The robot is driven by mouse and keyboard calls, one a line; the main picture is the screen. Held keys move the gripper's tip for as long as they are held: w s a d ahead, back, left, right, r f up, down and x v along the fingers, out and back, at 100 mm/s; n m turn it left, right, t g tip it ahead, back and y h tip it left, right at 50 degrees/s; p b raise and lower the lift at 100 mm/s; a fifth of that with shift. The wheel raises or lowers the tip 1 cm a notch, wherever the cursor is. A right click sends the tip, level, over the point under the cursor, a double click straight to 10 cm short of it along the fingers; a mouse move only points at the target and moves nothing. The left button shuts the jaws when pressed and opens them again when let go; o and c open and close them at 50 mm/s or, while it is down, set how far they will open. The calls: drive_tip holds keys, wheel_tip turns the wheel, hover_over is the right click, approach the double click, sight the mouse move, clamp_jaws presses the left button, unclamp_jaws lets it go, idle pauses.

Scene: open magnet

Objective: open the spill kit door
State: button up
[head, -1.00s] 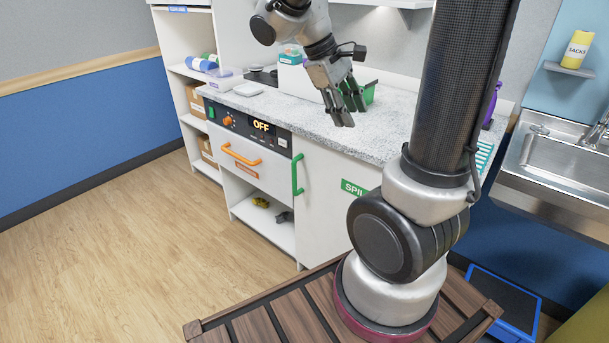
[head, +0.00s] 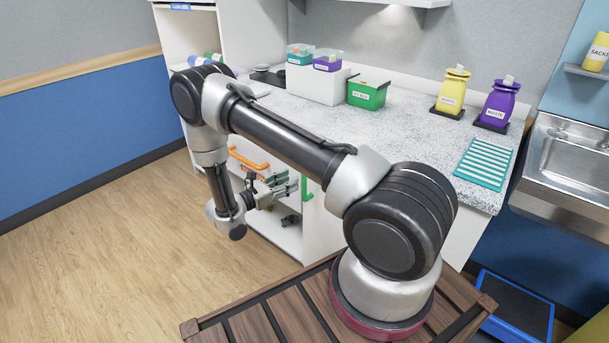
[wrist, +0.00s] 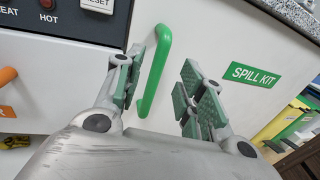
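The spill kit door (wrist: 225,45) is a white cabinet front with a green "SPILL KIT" label (wrist: 252,75), seen in the wrist view. Its green bar handle (wrist: 155,70) stands on the left part of the door. My gripper (wrist: 160,90) is open, with the handle showing between its fingers, nearer the left finger. I cannot tell whether the fingertips reach around the bar. In the head view my gripper (head: 284,187) is just left of the green handle (head: 306,190). The door looks shut; my arm covers most of it in the head view.
An orange drawer handle (head: 248,158) is left of the gripper, below a control panel. An open shelf lies beneath. The granite counter (head: 420,140) holds a green bin (head: 367,95) and waste containers. The wooden floor (head: 130,220) at left is clear.

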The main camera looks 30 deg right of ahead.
drive_tip(key=d, duration=0.5)
drive_tip(key=w+d, duration=0.1)
drive_tip(key=d, duration=0.1)
drive_tip(key=shift+d+f, duration=0.2)
drive_tip(key=shift+d, duration=0.05)
clamp_jaws()
